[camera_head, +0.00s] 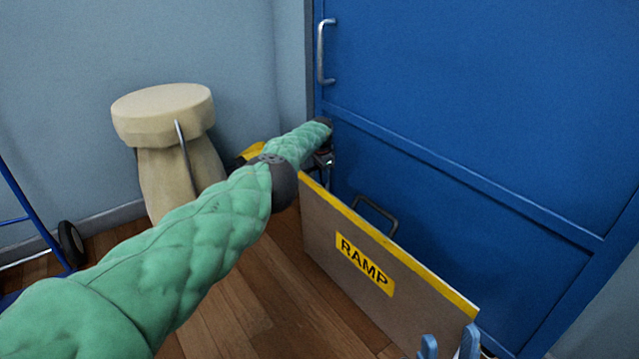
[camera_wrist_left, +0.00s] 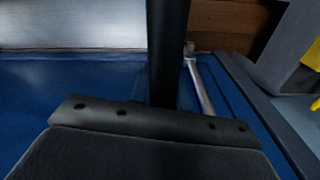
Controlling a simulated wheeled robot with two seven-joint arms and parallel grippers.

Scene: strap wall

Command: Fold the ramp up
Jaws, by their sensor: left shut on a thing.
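The ramp (camera_head: 330,245) is a grey-brown panel with a yellow top edge and a yellow RAMP label. It stands on edge, nearly upright, in front of the blue door (camera_head: 470,110), with a gap between them. A metal loop handle (camera_head: 375,215) shows in that gap. My left gripper (camera_head: 325,158) is at the ramp's upper left corner, mostly hidden behind my forearm. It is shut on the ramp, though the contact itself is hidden. In the left wrist view, dark gripper parts fill the middle and a slim silver bar (camera_wrist_left: 200,88) shows beside them.
A beige padded stool-like post (camera_head: 165,110) stands left of the door, with a yellow object (camera_head: 252,151) near it. A blue hand truck (camera_head: 30,215) is at the far left. Wooden floor (camera_head: 230,310) lies left of the ramp.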

